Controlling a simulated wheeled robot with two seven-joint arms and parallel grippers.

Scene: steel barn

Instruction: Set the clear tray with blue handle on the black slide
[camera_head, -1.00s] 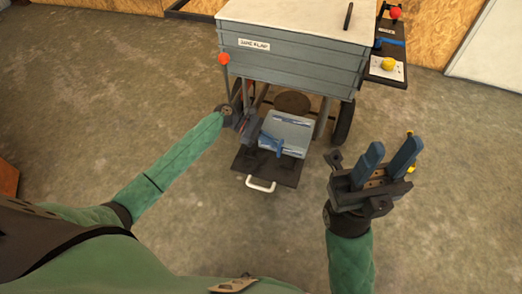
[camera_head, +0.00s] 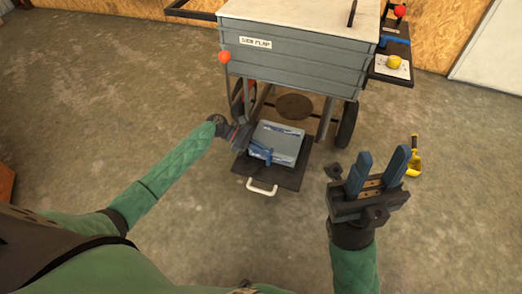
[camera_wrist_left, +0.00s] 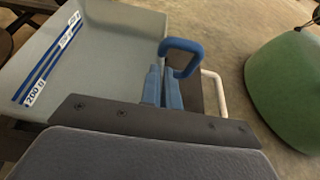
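The clear tray (camera_head: 283,140), greyish with blue-and-white label strips, is over the black slide (camera_head: 288,178) under the grey machine; I cannot tell whether it rests flat or hovers just above. Its blue handle (camera_head: 261,152) faces the front left. My left gripper (camera_head: 246,143) is at the handle. In the left wrist view its two blue fingers (camera_wrist_left: 162,86) are close together at one end of the handle loop (camera_wrist_left: 183,45), apparently closed on it. The tray (camera_wrist_left: 105,50) fills the upper left there. My right gripper (camera_head: 379,172) is open and empty, right of the slide.
The grey machine (camera_head: 290,58) stands behind on wheels, with a side control shelf (camera_head: 395,66). The slide has a white front handle (camera_head: 262,188). A yellow scoop (camera_head: 413,165) lies on the floor beyond my right gripper. The floor in front is clear.

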